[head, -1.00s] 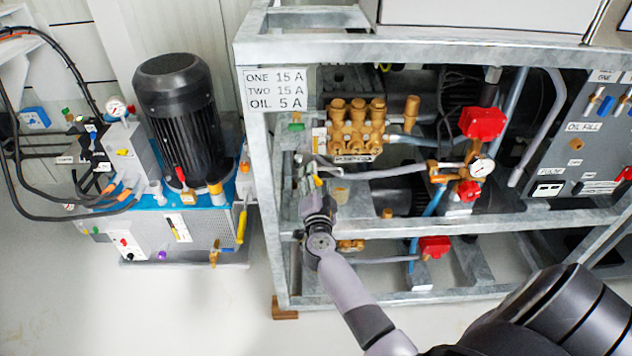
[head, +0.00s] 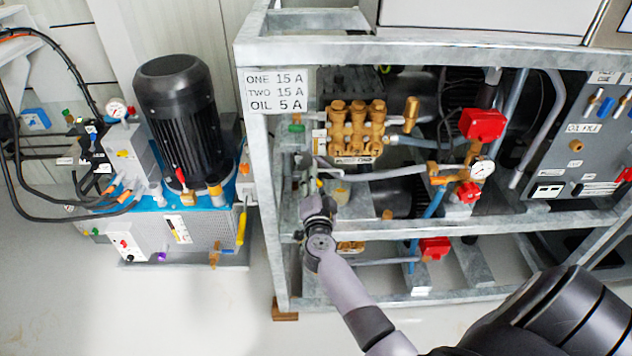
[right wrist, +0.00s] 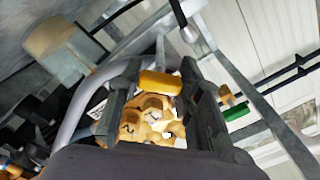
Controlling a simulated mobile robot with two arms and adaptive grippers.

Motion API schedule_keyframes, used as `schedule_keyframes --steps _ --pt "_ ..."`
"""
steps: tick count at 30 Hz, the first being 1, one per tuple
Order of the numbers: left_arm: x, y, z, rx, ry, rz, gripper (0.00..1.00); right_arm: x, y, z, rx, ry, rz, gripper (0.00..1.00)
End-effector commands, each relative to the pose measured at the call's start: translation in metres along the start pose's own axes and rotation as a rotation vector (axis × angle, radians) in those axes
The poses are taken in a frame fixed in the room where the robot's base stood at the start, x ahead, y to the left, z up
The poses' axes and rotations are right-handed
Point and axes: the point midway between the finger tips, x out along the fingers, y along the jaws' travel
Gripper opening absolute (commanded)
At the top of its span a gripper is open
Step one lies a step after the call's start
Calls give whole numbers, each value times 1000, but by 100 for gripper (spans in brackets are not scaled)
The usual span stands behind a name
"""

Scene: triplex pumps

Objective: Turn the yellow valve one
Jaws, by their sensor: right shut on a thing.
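The yellow valve handle (right wrist: 160,84) sits between the two fingers of my right gripper (right wrist: 160,76) in the right wrist view. The fingers are shut on it from both sides. In the head view my right gripper (head: 311,178) reaches into the left end of the metal frame, below the brass pump block. A small bit of yellow (head: 320,183) shows beside its fingers there; the rest of the valve is hidden by the gripper. My left gripper is not in view.
The brass pump block (head: 355,130) is just above and right of the gripper. The galvanized frame (head: 256,190) has a post close on the left and a rail (head: 440,218) below. A gauge (head: 481,169) and red valves (head: 483,124) are farther right. Open floor lies in front.

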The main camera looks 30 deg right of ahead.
Motion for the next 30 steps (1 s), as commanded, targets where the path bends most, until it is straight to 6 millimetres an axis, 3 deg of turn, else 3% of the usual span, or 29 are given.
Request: schedule_keyframes --steps 8,11,21,30 --pt "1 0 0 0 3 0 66 0 0 0 44 -1 1 5" --pt "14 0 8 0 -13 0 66 0 0 0 92 -1 1 5" --pt "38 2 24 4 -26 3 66 0 0 0 352 0 2 5" --pt "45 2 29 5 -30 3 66 0 0 1 566 0 2 5"
